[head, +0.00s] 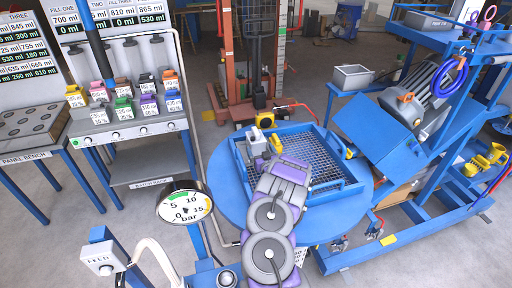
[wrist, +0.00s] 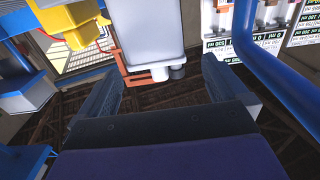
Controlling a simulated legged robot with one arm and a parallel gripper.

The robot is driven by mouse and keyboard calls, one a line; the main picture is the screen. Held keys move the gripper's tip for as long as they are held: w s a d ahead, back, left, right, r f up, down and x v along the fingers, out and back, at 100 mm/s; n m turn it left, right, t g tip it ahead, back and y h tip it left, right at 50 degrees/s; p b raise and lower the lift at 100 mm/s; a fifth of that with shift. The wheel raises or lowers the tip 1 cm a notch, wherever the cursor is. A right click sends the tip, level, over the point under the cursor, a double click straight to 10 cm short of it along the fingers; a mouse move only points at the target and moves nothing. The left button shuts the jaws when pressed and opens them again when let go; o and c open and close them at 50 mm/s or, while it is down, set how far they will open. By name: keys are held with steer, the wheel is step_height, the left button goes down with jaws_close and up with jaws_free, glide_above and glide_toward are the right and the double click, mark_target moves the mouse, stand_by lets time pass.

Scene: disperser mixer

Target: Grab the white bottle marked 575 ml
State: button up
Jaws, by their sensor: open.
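In the wrist view, which is upside down, a white bottle-like body (wrist: 150,30) with a small dark grey cap (wrist: 177,72) shows beyond and between my jaws. No 575 ml marking is readable on it. My gripper (wrist: 157,76) is open, with nothing between its fingers. In the head view my gripper (head: 275,145) is over the blue round table, beside a pale object (head: 255,142) that may be the same body; my arm and gripper partly hide this area.
The round table (head: 225,195) carries a metal grating (head: 315,150). Several small labelled containers (head: 124,110) stand on the bench at left. A pressure gauge (head: 185,203) is in front. A blue tilted machine (head: 375,125) stands at right, and a red pallet truck (head: 258,105) behind.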

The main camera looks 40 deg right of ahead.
mark_target(259, 144)
steer(key=x, duration=0.3)
steer(key=shift+w+b, duration=0.15)
steer(key=shift+b, duration=0.25)
steer(key=shift+w+d+f, duration=0.2)
steer(key=shift+w+d, duration=0.25)
steer(key=shift+d, duration=0.25)
steer(key=shift+w+d+r+b, duration=0.25)
steer(key=shift+w+b, duration=0.1)
steer(key=shift+w, duration=0.25)
steer(key=shift+w+d+r+b, duration=0.1)
steer(key=shift+w+d+b, duration=0.15)
steer(key=shift+w+b, duration=0.25)
steer(key=shift+w+d+r+b, duration=0.2)
steer(key=shift+w+b, duration=0.05)
steer(key=shift+w, duration=0.4)
steer(key=shift+w+d+f, duration=0.1)
steer(key=shift+w+d, duration=0.2)
steer(key=shift+w, duration=0.05)
steer(key=shift+d, duration=0.25)
steer(key=shift+a, duration=0.25)
steer(key=c, duration=0.5)
steer(key=shift+d, duration=0.1)
steer(key=c, duration=0.5)
steer(key=shift+o, duration=0.2)
